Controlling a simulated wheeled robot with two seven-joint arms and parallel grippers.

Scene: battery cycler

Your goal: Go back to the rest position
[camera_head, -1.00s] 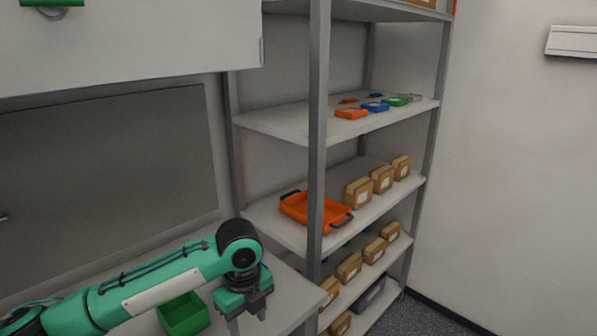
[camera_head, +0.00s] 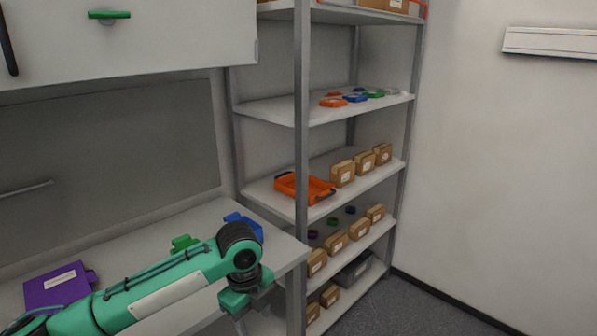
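My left arm comes in from the lower left, and its gripper (camera_head: 246,311) hangs down in front of the bench edge, beside the shelf rack. Its fingers are partly cut off at the bottom of the view. Nothing shows between them, and they look apart. My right gripper is not in view.
A bench (camera_head: 180,223) carries a purple box (camera_head: 57,287), a green item (camera_head: 184,243) and a blue item (camera_head: 243,224). The metal rack (camera_head: 302,130) holds an orange tray (camera_head: 304,188) and several cardboard boxes (camera_head: 343,173). Dark floor (camera_head: 410,305) at right is clear.

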